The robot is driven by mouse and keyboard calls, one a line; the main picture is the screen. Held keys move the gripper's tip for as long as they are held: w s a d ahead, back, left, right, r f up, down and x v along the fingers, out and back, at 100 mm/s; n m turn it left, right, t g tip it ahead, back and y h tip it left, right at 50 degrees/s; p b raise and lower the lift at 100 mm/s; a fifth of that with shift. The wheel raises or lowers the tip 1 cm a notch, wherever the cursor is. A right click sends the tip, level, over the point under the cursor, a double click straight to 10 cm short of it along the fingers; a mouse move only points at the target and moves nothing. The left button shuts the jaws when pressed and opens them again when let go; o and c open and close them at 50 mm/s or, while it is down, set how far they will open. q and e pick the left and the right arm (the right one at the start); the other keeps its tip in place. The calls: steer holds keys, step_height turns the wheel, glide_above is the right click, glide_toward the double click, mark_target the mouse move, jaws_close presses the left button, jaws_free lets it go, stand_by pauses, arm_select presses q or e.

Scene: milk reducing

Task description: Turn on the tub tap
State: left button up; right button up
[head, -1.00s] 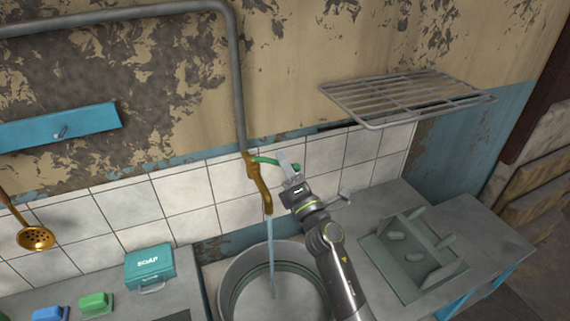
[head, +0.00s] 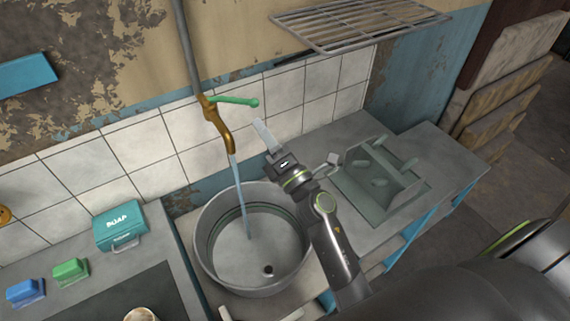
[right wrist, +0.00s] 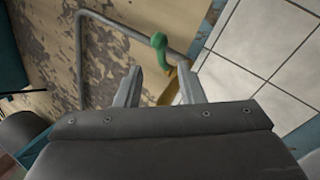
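The brass tap (head: 218,123) on the tiled wall has a green lever handle (head: 236,101) sticking out to the right. A stream of water (head: 240,198) runs from its spout into the round grey tub (head: 207,262). My right gripper (head: 298,140) is open and empty, to the right of the tap and below the handle, apart from both. In the right wrist view the green handle (right wrist: 158,42) shows just beyond the spread, empty fingers (right wrist: 160,70), with part of the brass tap (right wrist: 169,90) seen between them. My left gripper is not in view.
A wire rack (head: 350,22) juts from the wall above right. A grey dish rack (head: 382,180) stands on the counter right of the tub. A teal soap box (head: 121,227) and blue (head: 25,291) and green (head: 70,272) blocks sit at left.

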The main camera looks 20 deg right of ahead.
steer(key=b+v, duration=0.2)
steer(key=v, duration=0.6)
steer(key=shift+d, duration=0.1)
